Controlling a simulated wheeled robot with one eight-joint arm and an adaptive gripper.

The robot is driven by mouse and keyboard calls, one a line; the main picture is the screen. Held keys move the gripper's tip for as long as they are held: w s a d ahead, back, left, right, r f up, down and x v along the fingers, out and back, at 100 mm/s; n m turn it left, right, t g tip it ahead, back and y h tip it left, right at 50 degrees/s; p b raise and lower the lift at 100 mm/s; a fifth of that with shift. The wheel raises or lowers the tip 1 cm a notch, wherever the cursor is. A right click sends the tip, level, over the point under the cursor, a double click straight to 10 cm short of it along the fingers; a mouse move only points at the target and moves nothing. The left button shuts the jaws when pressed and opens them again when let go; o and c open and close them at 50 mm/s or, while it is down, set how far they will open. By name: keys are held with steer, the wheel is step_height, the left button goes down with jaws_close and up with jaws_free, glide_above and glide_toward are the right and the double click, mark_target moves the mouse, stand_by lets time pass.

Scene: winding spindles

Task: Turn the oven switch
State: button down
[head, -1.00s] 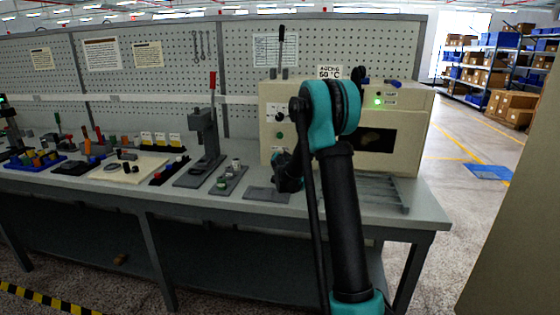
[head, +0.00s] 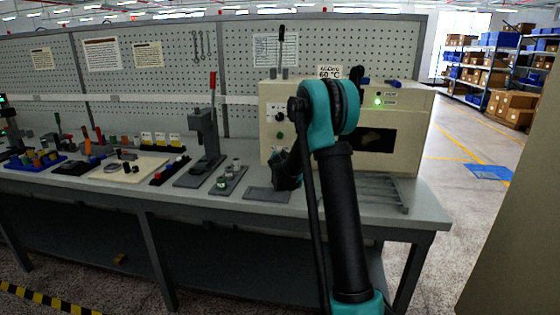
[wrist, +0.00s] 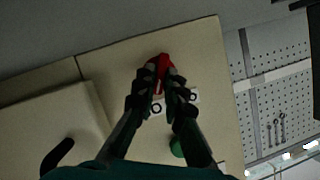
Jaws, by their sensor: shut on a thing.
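The oven (head: 410,105) is a cream box on the right part of the workbench, with a dark window and a lit green light on its front. In the wrist view, the oven switch (wrist: 161,66) is a red knob on the cream panel (wrist: 205,60). My gripper (wrist: 161,76) is shut on the red knob, and its dark fingers cover part of it. In the head view my gripper (head: 284,170) is at the lower left of the oven front. The switch cannot be made out there, behind my arm.
A grey press with a red handle (head: 204,130) stands left of the oven. A grey rack (head: 370,190) lies on the bench in front of the oven.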

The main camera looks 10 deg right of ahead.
steer(key=n+h, duration=0.1)
steer(key=n, duration=0.1)
steer(key=n+g+h, duration=0.1)
steer(key=n, duration=0.1)
steer(key=shift+a+h, duration=0.3)
steer(key=n+h, duration=0.1)
steer(key=n, duration=0.1)
steer(key=n+h, duration=0.2)
steer(key=shift+w+a, duration=0.15)
steer(key=shift+a, duration=0.05)
steer(key=shift+n+g, duration=0.3)
steer(key=shift+n, duration=0.1)
steer(key=c, duration=1.6)
jaws_free()
steer(key=v, duration=1.2)
steer(key=shift+f, duration=0.1)
